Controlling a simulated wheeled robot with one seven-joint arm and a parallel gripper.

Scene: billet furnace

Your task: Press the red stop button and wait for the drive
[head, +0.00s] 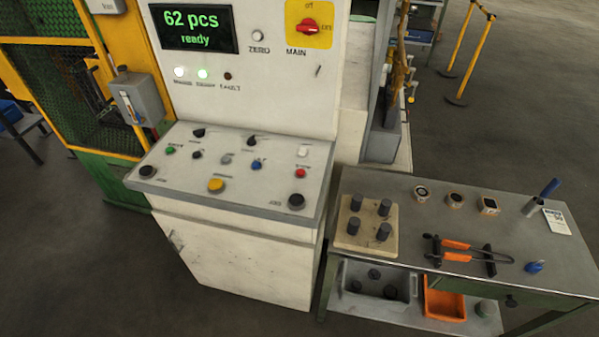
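The red button (300,173) sits at the right side of the sloped control desk (180,197), below a white button (302,152). Its label is too small to read for certain. The display (193,29) on the upright panel reads "62 pcs ready" in green. A red rotary main switch (309,26) sits on a yellow plate at the upper right. My gripper is not in view.
Other desk controls include a yellow button (216,185), a blue button (256,165) and black end buttons (296,201). A metal workbench (420,268) stands close on the right, holding a block with pegs, gauges and orange-handled tongs (457,244). Floor at front left is clear.

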